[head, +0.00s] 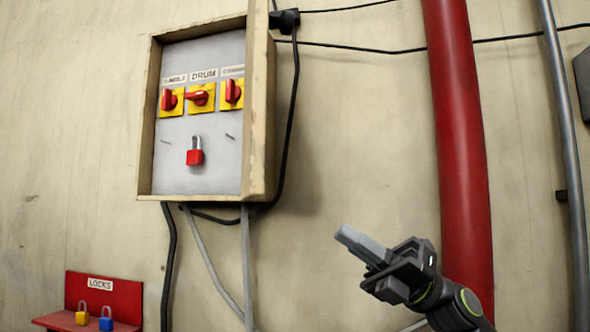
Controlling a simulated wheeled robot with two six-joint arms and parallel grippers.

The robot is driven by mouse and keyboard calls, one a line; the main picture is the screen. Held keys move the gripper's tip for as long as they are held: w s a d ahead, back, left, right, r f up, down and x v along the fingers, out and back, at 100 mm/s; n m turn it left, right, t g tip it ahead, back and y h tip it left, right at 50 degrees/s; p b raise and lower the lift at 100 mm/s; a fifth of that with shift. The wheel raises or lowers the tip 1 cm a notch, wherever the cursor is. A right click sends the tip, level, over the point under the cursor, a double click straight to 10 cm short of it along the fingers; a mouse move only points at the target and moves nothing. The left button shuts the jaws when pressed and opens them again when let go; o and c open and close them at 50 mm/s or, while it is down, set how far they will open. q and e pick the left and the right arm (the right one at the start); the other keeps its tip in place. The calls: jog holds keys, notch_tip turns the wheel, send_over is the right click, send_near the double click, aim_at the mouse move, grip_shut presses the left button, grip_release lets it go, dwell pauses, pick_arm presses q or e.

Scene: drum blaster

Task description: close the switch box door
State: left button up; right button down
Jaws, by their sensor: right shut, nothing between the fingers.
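The switch box (145,120) hangs on the wall at the upper left, its front uncovered. A beige panel (261,110) along its right edge looks like the door, standing open and seen nearly edge-on; its top runs out of view. Inside are three red switches on yellow plates and a red padlock (195,157) hanging on the grey back panel. My right gripper (349,239) is shut and empty. It is to the lower right of the box and door, apart from both, with its fingers pointing up-left. My left gripper is not in view.
A thick red pipe (459,130) runs down the wall behind my right arm, with a thinner grey pipe (565,150) further right. Cables hang below and beside the box. A red lock shelf (107,290) with two padlocks stands lower left. The wall between door and gripper is clear.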

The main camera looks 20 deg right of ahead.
jog(key=s+r+n+g+h, duration=0.3)
jog(key=s+r+n+g, duration=0.1)
jog(key=s+r+n, duration=0.15)
jog(key=n+h, duration=0.3)
jog(key=h, duration=0.1)
send_near(265, 167)
jog(key=w+a+p, duration=0.1)
jog(key=a+p, duration=0.4)
jog(key=a, duration=0.1)
jog(key=shift+a, duration=0.4)
jog(key=shift+w+f, duration=0.1)
jog(key=shift+t, duration=0.3)
